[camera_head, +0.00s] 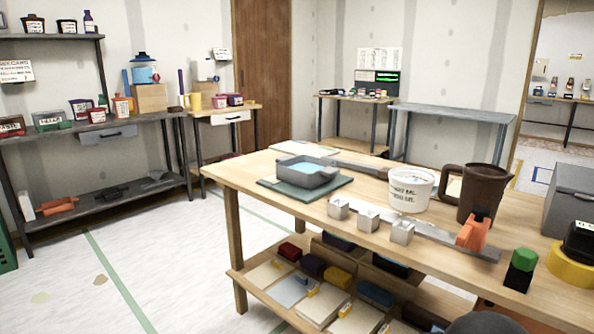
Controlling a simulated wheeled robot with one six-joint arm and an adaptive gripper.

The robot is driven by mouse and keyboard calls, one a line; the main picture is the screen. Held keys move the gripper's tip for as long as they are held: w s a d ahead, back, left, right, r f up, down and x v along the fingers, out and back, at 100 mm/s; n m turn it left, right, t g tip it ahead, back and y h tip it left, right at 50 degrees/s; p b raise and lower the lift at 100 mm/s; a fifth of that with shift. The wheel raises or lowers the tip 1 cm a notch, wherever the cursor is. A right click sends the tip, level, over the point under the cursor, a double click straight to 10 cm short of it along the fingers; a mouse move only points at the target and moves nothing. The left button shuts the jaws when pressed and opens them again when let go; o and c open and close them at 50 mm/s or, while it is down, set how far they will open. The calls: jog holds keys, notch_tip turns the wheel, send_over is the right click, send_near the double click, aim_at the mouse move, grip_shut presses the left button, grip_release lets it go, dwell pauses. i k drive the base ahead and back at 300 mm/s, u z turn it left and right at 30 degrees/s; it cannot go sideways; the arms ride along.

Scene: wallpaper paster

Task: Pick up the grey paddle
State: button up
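I cannot single out a grey paddle for certain. A flat grey strip (362,168) lies on the wooden table (240,176) behind a grey tray of blue liquid (308,171), and its left end is partly hidden by the tray. A longer grey metal bar (436,235) lies nearer the front edge, with small grey blocks (368,219) along it and an orange clamp (473,233) at its right end. My gripper is not recognizable in this view. A dark rounded shape at the bottom edge is cut off and unclear.
A white bucket (411,188) and a brown jug (484,192) stand on the table right of the tray. A green-topped block (520,269), yellow tape roll (571,268) and grey box (572,205) crowd the right end. Open floor (170,255) lies left of the table.

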aim_at(358, 167)
jog(key=u, duration=1.7)
jog(key=i, duration=2.75)
jog(key=z, duration=3.35)
